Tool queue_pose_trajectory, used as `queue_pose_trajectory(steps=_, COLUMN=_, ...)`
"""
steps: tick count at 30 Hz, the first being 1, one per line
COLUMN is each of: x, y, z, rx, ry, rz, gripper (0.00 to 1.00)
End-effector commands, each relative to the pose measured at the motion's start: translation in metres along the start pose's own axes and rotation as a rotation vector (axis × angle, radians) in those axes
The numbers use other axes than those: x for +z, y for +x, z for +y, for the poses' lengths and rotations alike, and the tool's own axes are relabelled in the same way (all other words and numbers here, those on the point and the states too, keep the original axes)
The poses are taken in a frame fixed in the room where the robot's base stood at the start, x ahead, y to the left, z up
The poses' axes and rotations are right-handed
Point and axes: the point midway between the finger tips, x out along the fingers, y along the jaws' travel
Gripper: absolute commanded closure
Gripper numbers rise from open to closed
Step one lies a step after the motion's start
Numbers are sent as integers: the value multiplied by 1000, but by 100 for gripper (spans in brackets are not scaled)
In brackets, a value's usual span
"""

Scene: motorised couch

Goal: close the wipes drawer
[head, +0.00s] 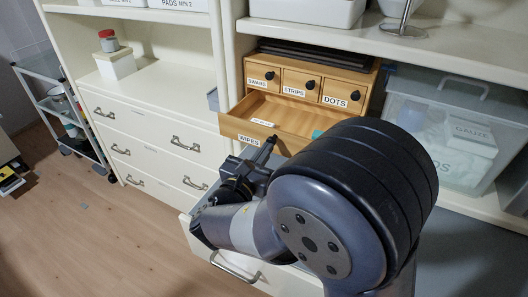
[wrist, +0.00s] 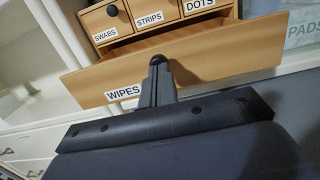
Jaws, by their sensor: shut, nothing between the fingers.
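The wipes drawer (head: 248,133) is the wide bottom drawer of a small wooden chest (head: 312,62). It is pulled out, and its inside shows in the head view. In the wrist view the front of the wipes drawer (wrist: 215,60) spans the picture, with its label at the lower left. My gripper (head: 268,145) is shut, at the drawer front near its black knob. In the wrist view my gripper (wrist: 157,64) points at the front and overlaps the knob. I cannot tell whether it touches.
The small swabs, strips and dots drawers above look shut. A clear gauze bin (head: 440,120) stands to the right. A pale drawer (head: 235,265) below my arm is pulled out. White drawers (head: 150,140) and a wire cart (head: 65,110) stand left.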

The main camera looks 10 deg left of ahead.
Motion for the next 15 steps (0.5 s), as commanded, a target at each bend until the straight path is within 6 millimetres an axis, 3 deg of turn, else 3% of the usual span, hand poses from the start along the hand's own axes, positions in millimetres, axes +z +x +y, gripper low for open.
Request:
queue_pose_trajectory(steps=8, x=0, y=7, z=0, rx=-1, ry=0, rz=-1, gripper=100)
queue_pose_trajectory(steps=15, x=-3, y=46, z=-2, rx=-6, ry=1, rz=-1, gripper=100)
